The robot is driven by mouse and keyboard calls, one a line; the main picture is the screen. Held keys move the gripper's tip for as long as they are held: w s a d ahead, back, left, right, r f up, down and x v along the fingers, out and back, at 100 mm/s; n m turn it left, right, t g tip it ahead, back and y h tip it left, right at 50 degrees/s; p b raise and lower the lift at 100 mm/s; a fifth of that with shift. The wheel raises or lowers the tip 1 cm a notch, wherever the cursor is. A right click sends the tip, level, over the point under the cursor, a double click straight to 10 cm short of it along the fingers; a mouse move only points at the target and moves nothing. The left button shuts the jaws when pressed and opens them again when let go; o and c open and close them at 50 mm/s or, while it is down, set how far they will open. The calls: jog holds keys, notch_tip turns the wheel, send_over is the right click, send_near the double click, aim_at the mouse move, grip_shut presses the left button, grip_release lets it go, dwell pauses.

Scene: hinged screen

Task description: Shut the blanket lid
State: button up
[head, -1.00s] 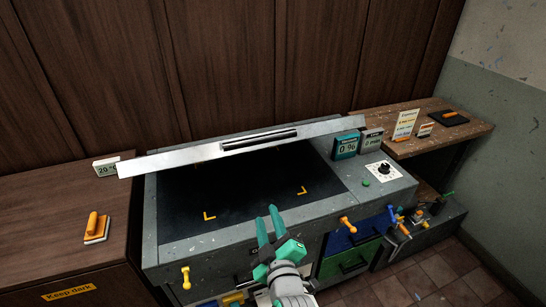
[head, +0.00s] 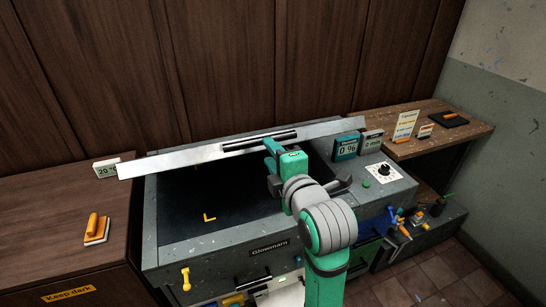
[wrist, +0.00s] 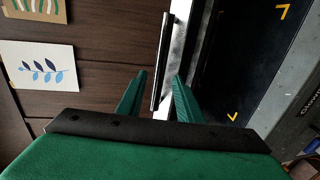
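The blanket lid (head: 180,159) stands raised over the grey machine. In the head view it shows as a long, thin silver edge, slightly tilted. Its black bar handle (head: 240,145) is at the middle of that edge. In the wrist view the open fingers (wrist: 159,79) stand on either side of the handle (wrist: 163,55), with a gap visible on the left. I cannot tell whether the right finger touches it. The dark bed (head: 180,205) under the lid is exposed, with yellow corner marks.
A 0 % display (head: 346,146) and a dial (head: 384,170) are right of the lid. A yellow latch (head: 186,278) is on the front left. A wooden side table (head: 470,132) holds small items. A brown cabinet (head: 50,215) stands left. My arm hides part of the front.

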jog(key=x, duration=0.6)
jog(key=shift+w, duration=0.25)
jog(key=shift+w+a+f, duration=0.15)
jog(key=shift+w+a, duration=0.05)
jog(key=shift+w, duration=0.05)
jog(key=shift+c, duration=0.9)
grip_shut()
jog(key=s+d+f, duration=0.1)
jog(key=s+f, duration=0.3)
jog(key=f, duration=0.6)
jog(key=shift+d, duration=0.25)
jog(key=shift+o, duration=1.8)
grip_release()
jog(key=shift+s+r, duration=0.1)
jog(key=shift+r, duration=0.05)
